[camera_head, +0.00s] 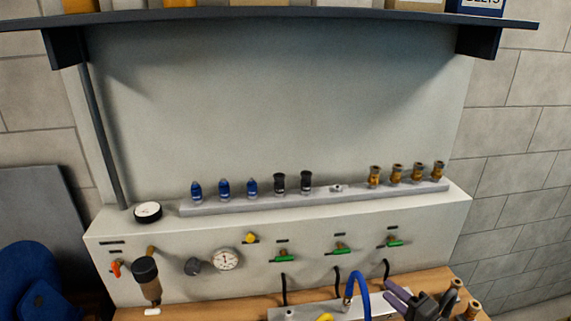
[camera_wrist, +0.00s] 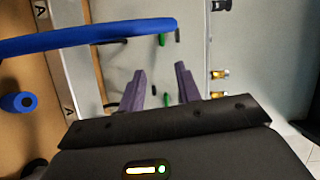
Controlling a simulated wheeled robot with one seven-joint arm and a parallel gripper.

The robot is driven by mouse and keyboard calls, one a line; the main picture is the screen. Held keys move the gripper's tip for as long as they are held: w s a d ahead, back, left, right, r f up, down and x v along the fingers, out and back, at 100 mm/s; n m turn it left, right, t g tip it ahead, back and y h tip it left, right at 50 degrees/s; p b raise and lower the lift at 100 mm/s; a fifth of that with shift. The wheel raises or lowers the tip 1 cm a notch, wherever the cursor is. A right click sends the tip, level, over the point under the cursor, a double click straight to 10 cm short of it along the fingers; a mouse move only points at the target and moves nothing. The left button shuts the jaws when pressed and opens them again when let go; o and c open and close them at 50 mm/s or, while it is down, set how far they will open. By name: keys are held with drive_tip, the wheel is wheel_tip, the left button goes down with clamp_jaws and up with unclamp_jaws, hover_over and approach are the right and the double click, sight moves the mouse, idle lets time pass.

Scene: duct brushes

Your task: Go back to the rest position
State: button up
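My gripper (camera_head: 393,292) is at the bottom right of the head view, low in front of the panel and near the wooden bench top. Its two purple fingers also show in the wrist view (camera_wrist: 159,70), standing apart with a clear gap. I see nothing held between them. A blue hose (camera_head: 349,290) curves up just left of the fingers. In the wrist view the hose (camera_wrist: 85,41) crosses the upper left, beyond the gripper body. The lower part of my arm is cut off by the frame edge.
A grey rail (camera_head: 320,198) on the panel ledge holds blue, black and brass fittings. Below it are a gauge (camera_head: 226,259) and green-handled valves (camera_head: 341,251). A dark shelf (camera_head: 280,14) with boxes hangs above. The wall area between shelf and rail is clear.

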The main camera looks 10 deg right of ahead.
drive_tip(key=w+a+f+n+g+h, duration=0.2)
drive_tip(key=a+f+n+g+h, duration=0.2)
drive_tip(key=a+f+n+g, duration=0.3)
drive_tip(key=s+a+r+n+g+h, duration=0.2)
drive_tip(key=s+a+r+n+g, duration=0.3)
drive_tip(key=s+a+r, duration=0.4)
drive_tip(key=a+r+g, duration=0.1)
drive_tip(key=a+r, duration=0.1)
drive_tip(key=a, duration=0.1)
drive_tip(key=shift+s+a+r+g+h, duration=0.2)
drive_tip(key=shift+a+g+h, duration=0.05)
drive_tip(key=shift+g+h, duration=0.05)
idle(2.0)
